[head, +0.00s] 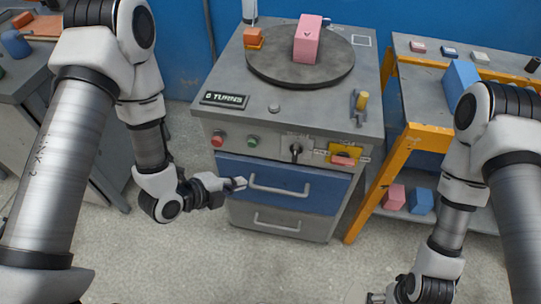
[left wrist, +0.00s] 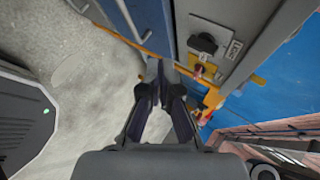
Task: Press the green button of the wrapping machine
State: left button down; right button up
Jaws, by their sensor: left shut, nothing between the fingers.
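The wrapping machine (head: 222,78) is a grey cabinet in the middle of the head view, with a dark turntable on top. Its green button (head: 253,141) is on the upper front panel, right of a red button (head: 217,139). My left gripper (head: 238,184) is shut and empty, in front of the blue drawer, below the two buttons and apart from the green one. In the left wrist view the closed fingers (left wrist: 161,72) show below a black rotary switch (left wrist: 203,43); I cannot make out the green button there. My right gripper (head: 376,298) is partly cut off at the bottom edge.
A pink box (head: 307,40) stands on the turntable (head: 265,70). The blue drawer (head: 225,169) has a protruding handle (head: 280,189). The panel also carries a rotary switch (head: 295,149) and a yellow plate (head: 342,154). An orange-framed shelf (head: 400,150) stands right. Floor in front is clear.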

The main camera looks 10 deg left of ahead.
aim_at(252, 143)
pick_arm(q)
jog(key=shift+w+a+f+t+b, duration=0.1)
jog(key=shift+w+f+t+b, duration=0.3)
jog(key=shift+w+f+b, duration=0.35)
pick_arm(e)
notch_tip(252, 143, down, 4)
jog(key=shift+r, duration=0.25)
pick_arm(q)
jog(key=shift+w+r, duration=0.1)
jog(key=w, duration=0.8)
jog(key=shift+w+p, duration=0.3)
pick_arm(e)
jog(key=shift+r, duration=0.3)
pick_arm(q)
jog(key=shift+w, duration=0.4)
